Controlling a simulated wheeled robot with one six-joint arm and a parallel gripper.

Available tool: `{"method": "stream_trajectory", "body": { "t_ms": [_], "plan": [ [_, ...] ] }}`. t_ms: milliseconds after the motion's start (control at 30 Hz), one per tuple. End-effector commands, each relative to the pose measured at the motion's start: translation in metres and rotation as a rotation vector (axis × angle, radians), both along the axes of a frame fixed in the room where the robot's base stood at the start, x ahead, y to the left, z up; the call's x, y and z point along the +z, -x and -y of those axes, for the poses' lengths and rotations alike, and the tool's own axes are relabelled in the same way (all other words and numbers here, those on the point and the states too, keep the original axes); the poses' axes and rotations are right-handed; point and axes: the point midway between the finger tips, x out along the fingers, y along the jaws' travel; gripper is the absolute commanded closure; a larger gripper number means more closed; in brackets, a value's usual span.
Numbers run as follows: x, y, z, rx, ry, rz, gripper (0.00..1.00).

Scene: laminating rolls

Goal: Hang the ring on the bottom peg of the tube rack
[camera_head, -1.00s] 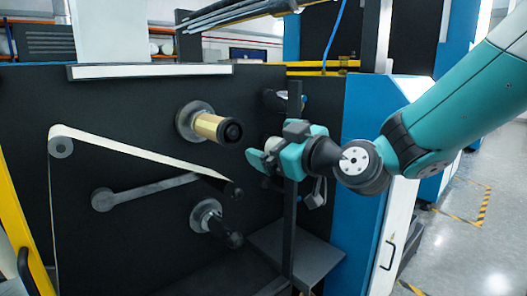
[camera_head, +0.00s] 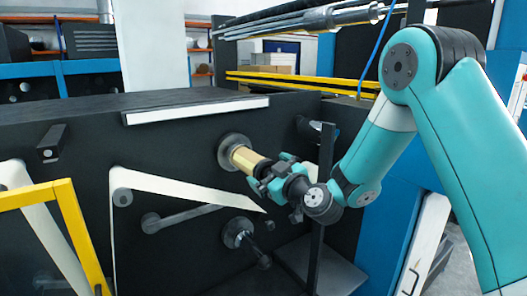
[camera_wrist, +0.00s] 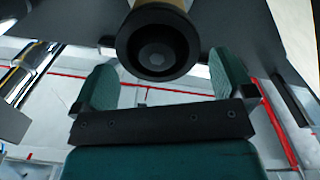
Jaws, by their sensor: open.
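A gold tube (camera_head: 243,158) sits on the upper peg, against a grey round flange (camera_head: 232,149) on the dark panel. Its black end with a round hollow faces the wrist camera (camera_wrist: 157,46). I cannot make out a separate ring. The bottom peg (camera_head: 253,243), dark with a grey flange, sticks out below and looks bare. My gripper (camera_head: 266,177) is open at the free end of the gold tube. In the wrist view the tube end lies between the two green fingers (camera_wrist: 165,78), with gaps on both sides. My gripper partly hides the tube end in the head view.
A white web (camera_head: 170,187) runs over a roller left of the pegs, above a grey lever (camera_head: 185,214). A dark upright post (camera_head: 323,190) stands close right of my gripper. A yellow frame (camera_head: 75,230) stands at the left. A dark shelf (camera_head: 325,270) lies below.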

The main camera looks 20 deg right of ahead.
Motion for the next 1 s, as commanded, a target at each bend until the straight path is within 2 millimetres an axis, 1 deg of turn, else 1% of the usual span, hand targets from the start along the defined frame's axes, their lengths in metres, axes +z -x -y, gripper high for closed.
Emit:
{"method": "stream_trajectory", "body": {
  "t_ms": [33, 200, 300, 433, 733, 933, 967, 1000],
  "plan": [
    [0.006, -0.006, -0.003, 0.002, 0.000, -0.003, 0.00],
    [0.005, -0.023, -0.007, 0.000, 0.002, -0.002, 0.00],
    [0.003, -0.028, -0.009, 0.001, 0.000, -0.001, 0.00],
    [0.001, -0.032, -0.010, 0.001, 0.000, -0.001, 0.00],
    [-0.001, -0.033, -0.011, 0.001, 0.000, 0.000, 0.00],
    [-0.001, -0.033, -0.011, 0.001, 0.000, 0.000, 0.46],
    [-0.001, -0.033, -0.010, 0.001, 0.000, 0.000, 0.48],
    [-0.001, -0.033, -0.010, 0.001, 0.000, 0.000, 0.48]
  ]
}}
